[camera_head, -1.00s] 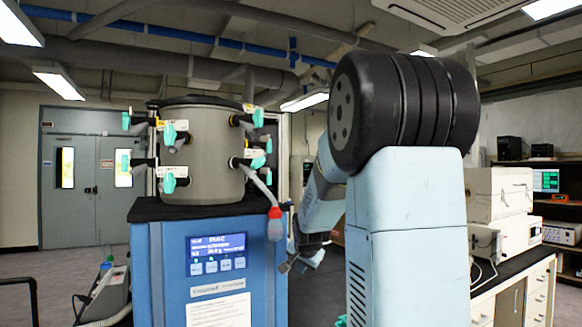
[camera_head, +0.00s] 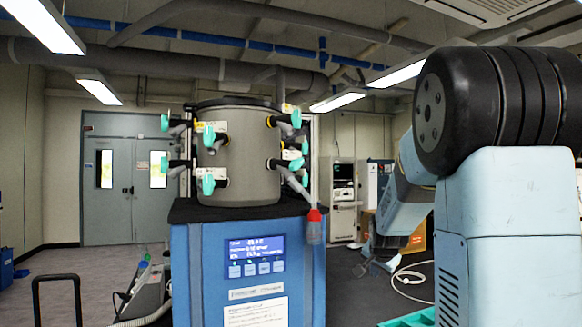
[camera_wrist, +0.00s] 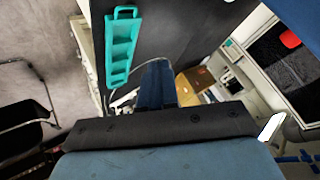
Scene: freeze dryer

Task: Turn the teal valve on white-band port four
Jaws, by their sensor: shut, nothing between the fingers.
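The freeze dryer's grey drum (camera_head: 238,155) stands on a blue cabinet (camera_head: 250,255), left of centre in the head view. Several teal valves ring it on black ports: upper front (camera_head: 208,135), lower front (camera_head: 208,184), upper right (camera_head: 296,118), lower right (camera_head: 297,163), others at the sides. Small white and yellow labels sit by some ports; their numbers and bands are too small to read. A red-capped flask (camera_head: 314,218) hangs from a right-hand port. My gripper (camera_head: 378,264) is low, right of the cabinet, apart from every valve. Its fingers (camera_wrist: 156,85) are shut and empty.
A teal rack (camera_wrist: 122,50) lies on a dark surface in the wrist view. A grey vacuum-like unit (camera_head: 148,290) and a black rail (camera_head: 57,285) stand left of the cabinet.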

